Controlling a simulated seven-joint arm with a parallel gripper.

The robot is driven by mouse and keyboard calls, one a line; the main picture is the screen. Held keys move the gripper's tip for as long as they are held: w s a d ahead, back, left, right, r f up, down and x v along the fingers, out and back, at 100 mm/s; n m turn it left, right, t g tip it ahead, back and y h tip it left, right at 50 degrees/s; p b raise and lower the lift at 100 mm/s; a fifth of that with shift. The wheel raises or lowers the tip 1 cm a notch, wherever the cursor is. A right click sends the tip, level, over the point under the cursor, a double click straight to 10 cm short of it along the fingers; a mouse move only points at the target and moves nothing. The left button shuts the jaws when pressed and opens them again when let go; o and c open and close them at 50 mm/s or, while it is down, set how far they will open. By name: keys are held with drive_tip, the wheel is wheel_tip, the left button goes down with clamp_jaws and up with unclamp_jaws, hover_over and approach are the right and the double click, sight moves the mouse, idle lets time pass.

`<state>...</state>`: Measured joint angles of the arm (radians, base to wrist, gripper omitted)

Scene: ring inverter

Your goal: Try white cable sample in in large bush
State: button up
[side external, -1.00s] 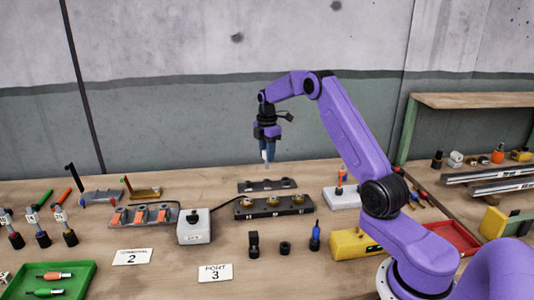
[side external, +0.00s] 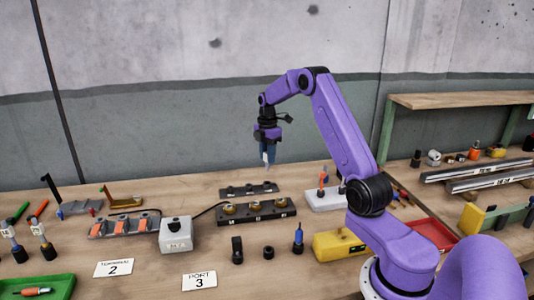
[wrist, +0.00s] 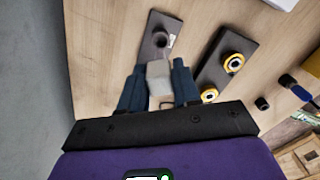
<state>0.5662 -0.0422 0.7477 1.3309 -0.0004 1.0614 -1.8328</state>
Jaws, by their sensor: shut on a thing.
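My gripper (side external: 267,158) hangs above the bench, over the back right of the block with brass-coloured bushes. It is shut on a white cable sample (wrist: 158,76), pale and short between the dark blue fingers in the wrist view. The sample's lower end points down in the side view and is clear of everything below. The dark block (side external: 258,211) carries several bushes in a row. In the wrist view, two yellow-rimmed bushes (wrist: 234,63) show on it, right of the sample. I cannot tell which bush is the large one.
A white switch box (side external: 177,236) stands to the left with a cable. Small dark parts (side external: 268,253) and a blue-topped tool (side external: 298,239) stand in front. A yellow box (side external: 338,245) is at right.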

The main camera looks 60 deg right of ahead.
sight(268, 170)
drive_tip(key=shift+f, duration=2.35)
drive_tip(key=shift+f, duration=1.1)
idle(0.5)
drive_tip(key=shift+r, duration=0.15)
idle(0.9)
drive_tip(key=shift+r, duration=3.15)
